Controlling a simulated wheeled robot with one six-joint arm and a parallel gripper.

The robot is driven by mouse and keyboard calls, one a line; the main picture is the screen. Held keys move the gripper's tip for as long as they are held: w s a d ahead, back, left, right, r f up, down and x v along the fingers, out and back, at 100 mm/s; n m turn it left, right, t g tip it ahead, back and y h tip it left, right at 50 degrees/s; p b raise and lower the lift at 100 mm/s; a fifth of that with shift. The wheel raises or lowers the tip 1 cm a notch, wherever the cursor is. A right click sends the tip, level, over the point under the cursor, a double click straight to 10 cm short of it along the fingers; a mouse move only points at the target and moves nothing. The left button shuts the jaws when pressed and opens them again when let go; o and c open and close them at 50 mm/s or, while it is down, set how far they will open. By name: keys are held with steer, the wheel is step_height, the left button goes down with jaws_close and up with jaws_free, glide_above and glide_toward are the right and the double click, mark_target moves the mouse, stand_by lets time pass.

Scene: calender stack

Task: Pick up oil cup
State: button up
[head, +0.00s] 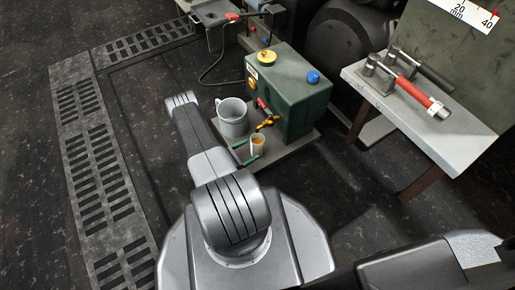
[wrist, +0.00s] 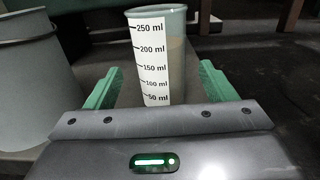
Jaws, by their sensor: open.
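The oil cup (head: 258,141) is a small pale cup with yellowish oil in it. It stands upright on the base plate below the brass tap of the green tank. In the wrist view the oil cup (wrist: 177,62) is a clear grey-green cup with a white scale marked up to 250 ml. My gripper (head: 245,152) is open, with green fingers. In the wrist view my gripper (wrist: 160,80) has one finger on each side of the cup, with a gap at both sides. The cup's lower edge is hidden behind the gripper body.
A larger grey bucket (head: 232,123) stands just left of the cup. The green tank (head: 292,100) with its brass tap (head: 267,123) stands behind. A grey bench (head: 440,110) with red-handled tools is at the right. The dark floor (head: 150,120) at the left is clear.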

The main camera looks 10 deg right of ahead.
mark_target(261, 144)
steer(key=shift+b+x, duration=1.1)
steer(key=shift+x, duration=2.4)
steer(key=shift+r, duration=0.1)
steer(key=shift+c, duration=0.3)
steer(key=c, duration=1.2)
steer(key=shift+r, duration=0.15)
